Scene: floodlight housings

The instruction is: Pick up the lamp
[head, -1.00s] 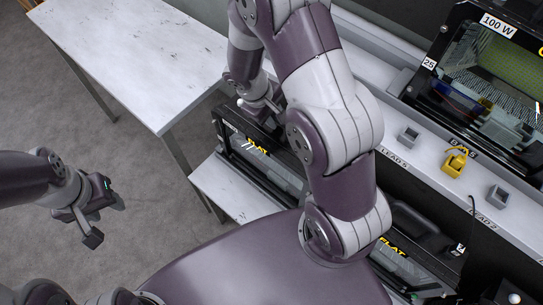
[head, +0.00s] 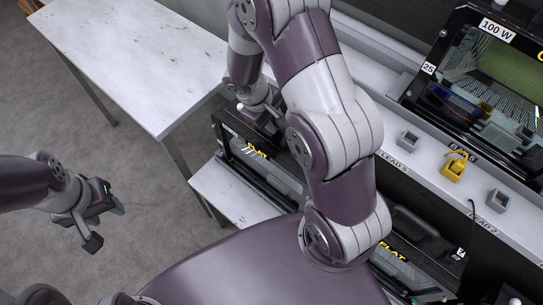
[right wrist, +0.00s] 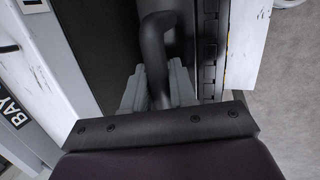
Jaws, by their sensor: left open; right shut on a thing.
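A black floodlight lamp with a yellow FLAT label (head: 236,140) stands at the middle left of the head view, beside a white ledge. My right gripper (head: 258,117) is at its top, partly hidden by my own arm. In the right wrist view my right gripper (right wrist: 160,92) is shut on a dark bent handle (right wrist: 156,38), its grey fingers on either side of it. The lamp's far side is hidden behind my right arm. My left gripper (head: 93,222) is open and empty over the floor at the left.
A white table (head: 140,55) stands at the back left. A second housing marked FLAT (head: 405,268) lies at the lower right, and a larger 100 W housing (head: 490,75) at the upper right. A shelf (head: 425,165) carries grey and yellow holders. The floor at left is clear.

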